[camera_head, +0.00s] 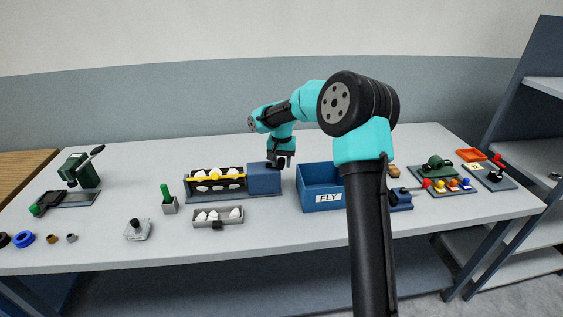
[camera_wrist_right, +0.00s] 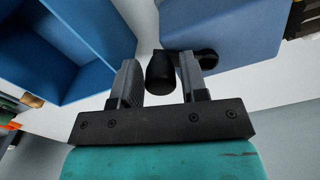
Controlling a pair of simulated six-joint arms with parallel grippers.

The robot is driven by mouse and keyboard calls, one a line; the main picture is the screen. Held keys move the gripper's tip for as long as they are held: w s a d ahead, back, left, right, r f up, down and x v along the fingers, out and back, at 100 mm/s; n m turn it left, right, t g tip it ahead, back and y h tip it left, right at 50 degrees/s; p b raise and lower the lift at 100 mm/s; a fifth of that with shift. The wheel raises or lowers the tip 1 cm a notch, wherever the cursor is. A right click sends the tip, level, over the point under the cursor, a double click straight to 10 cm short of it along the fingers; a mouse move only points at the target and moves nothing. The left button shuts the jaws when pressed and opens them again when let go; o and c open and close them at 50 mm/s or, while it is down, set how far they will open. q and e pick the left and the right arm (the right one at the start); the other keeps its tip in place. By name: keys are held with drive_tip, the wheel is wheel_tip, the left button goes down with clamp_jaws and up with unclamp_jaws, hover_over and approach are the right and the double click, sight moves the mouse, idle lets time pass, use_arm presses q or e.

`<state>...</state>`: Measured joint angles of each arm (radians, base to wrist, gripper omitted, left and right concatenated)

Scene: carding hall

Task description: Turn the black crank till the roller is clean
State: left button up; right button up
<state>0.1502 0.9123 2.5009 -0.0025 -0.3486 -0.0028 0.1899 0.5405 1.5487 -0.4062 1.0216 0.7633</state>
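The roller (camera_head: 205,188) is dark, with white fluff tufts along it, and lies in a grey frame left of a blue housing (camera_head: 264,181). The housing also fills the upper right of the right wrist view (camera_wrist_right: 222,32). A yellow bar (camera_head: 217,177) runs across the roller. The black crank (camera_wrist_right: 160,70) stands at the housing, its knob pointing toward the wrist camera. My right gripper (camera_wrist_right: 160,82) has its fingers on either side of the knob, with narrow gaps showing, so it looks open around it. In the head view the right gripper (camera_head: 281,160) hides most of the crank. My left gripper is not in view.
A blue bin marked FLY (camera_head: 325,199) stands close right of the housing, partly behind my right arm. A grey tray with white tufts (camera_head: 218,224) lies in front of the roller. A green-handled tool (camera_head: 169,205) stands left. The table's middle left is mostly clear.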

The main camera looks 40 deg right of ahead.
sight(282, 159)
drive_tip(key=shift+o, duration=1.2)
wheel_tip(282, 159, up, 17)
drive_tip(key=shift+r, duration=0.2)
idle(0.5)
drive_tip(key=n, duration=2.4)
drive_tip(key=shift+f, duration=0.1)
